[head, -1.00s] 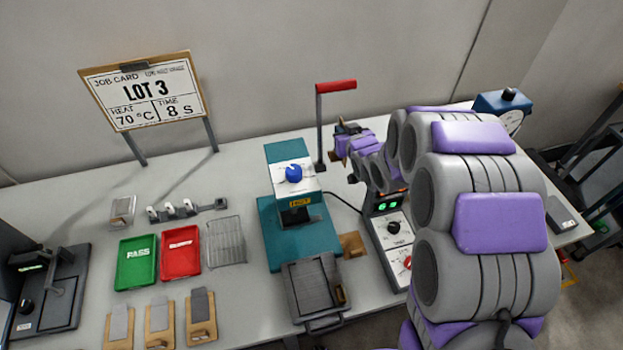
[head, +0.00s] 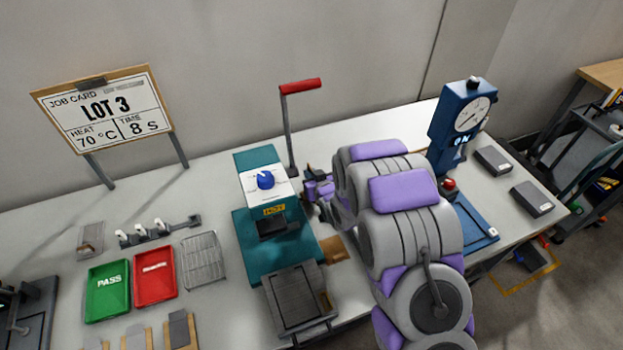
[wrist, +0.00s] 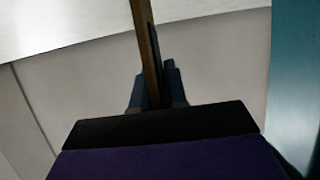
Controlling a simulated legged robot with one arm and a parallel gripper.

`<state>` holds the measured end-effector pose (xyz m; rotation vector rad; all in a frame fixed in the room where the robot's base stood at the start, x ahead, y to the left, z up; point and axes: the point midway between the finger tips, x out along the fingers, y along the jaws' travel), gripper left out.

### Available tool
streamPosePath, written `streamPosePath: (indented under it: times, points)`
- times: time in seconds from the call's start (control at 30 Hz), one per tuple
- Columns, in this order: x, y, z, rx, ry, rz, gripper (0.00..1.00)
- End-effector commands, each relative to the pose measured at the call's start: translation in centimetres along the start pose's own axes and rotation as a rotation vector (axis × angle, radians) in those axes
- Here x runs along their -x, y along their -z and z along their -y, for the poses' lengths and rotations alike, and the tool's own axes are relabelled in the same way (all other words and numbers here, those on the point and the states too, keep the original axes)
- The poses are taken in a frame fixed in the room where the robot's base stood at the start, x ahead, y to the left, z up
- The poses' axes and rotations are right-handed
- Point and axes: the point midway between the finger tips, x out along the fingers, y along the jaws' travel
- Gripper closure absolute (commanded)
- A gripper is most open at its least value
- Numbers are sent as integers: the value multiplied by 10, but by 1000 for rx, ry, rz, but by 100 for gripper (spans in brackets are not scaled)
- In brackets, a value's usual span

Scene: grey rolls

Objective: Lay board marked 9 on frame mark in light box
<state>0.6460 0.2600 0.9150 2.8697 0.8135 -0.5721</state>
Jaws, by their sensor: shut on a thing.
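My gripper (wrist: 157,95) is shut on a thin brown board with a dark face (wrist: 146,45), seen edge-on in the wrist view. No number shows on it. In the head view my gripper (head: 310,188) is small and partly hidden by my arm, just right of the teal press. Several brown boards with grey pieces (head: 182,332) lie at the lower left, cut off by the frame edge; I cannot read any marks. A dark fixture (head: 25,318) at the left edge may be the light box, but it is cut off and no frame mark shows.
The teal press (head: 275,245) with a raised red-handled lever (head: 300,85) stands mid-table. A green tray (head: 107,290), a red tray (head: 154,276) and a wire rack (head: 203,260) are on its left. A blue gauge stand (head: 462,120) is on the right.

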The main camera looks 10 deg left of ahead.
Motion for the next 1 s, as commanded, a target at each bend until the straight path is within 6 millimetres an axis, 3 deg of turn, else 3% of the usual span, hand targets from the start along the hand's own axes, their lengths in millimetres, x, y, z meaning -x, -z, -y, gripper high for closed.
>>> streamPosePath:
  times: [0.07, 0.27, 0.3, 0.53, 0.83, 1.0]
  points:
    - [-4, -10, 1, 0, 1, 4, 100]
    - [-4, -9, 1, 0, 0, 2, 100]
    - [-4, -9, 1, 0, 0, 2, 84]
    - [-3, -8, -1, -1, 0, 0, 62]
    - [-1, -8, 0, -1, 0, 0, 62]
    - [15, -5, 0, 0, -1, -2, 62]
